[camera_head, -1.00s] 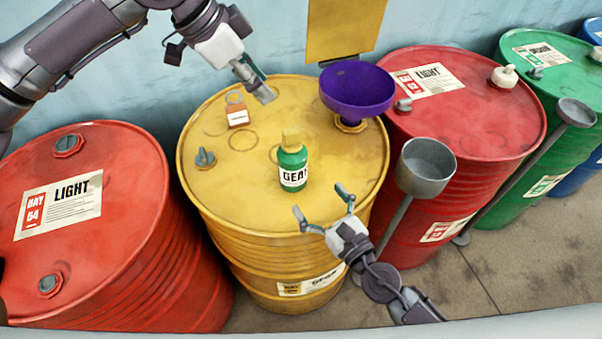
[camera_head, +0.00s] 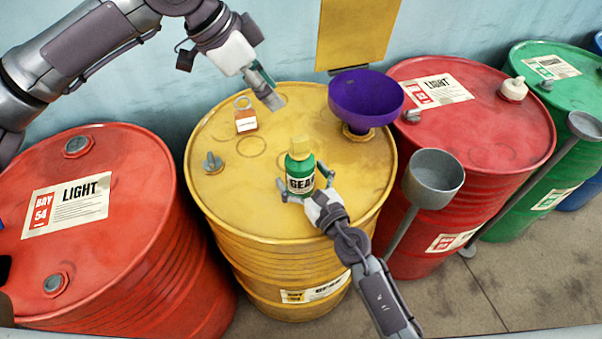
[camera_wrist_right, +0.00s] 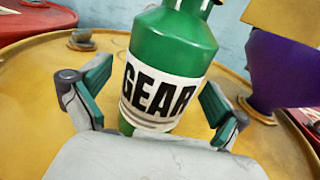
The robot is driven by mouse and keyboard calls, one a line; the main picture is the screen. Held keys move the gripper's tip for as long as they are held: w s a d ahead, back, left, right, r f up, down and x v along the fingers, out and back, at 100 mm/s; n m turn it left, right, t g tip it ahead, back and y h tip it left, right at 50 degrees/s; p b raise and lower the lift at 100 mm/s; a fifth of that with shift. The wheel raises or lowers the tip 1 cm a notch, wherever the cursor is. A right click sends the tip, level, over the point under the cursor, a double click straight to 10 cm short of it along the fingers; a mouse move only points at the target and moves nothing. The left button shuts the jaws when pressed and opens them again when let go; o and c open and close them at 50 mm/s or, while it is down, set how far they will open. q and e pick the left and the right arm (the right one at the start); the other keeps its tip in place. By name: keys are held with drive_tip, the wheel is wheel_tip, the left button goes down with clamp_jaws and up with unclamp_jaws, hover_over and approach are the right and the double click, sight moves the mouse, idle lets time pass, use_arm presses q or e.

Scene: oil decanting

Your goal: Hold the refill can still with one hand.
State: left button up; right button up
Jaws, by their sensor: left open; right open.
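The refill can is a green bottle (camera_head: 299,167) with a yellow cap and a white GEAR label. It stands upright on top of the yellow drum (camera_head: 225,130). My right gripper (camera_head: 306,189) is open with its fingers on either side of the can's lower part. In the right wrist view the can (camera_wrist_right: 172,50) stands between the two open fingers (camera_wrist_right: 152,98), with a visible gap at each side. My left gripper (camera_head: 270,92) is open and empty above the back of the yellow drum.
A purple funnel (camera_head: 366,98) sits in the yellow drum's opening at the right. Red drums (camera_head: 120,220) stand on both sides. A grey cup on a pole (camera_head: 433,180) stands at the front right.

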drive_tip(key=c, duration=1.5)
use_arm(q)
drive_tip(key=shift+o, duration=0.8)
drive_tip(key=y, duration=0.1)
approach(299, 138)
drive_tip(key=x, duration=0.5)
drive_tip(key=shift+s+a, duration=0.15)
drive_tip(key=shift+a, duration=0.1)
drive_tip(key=shift+x, duration=2.9)
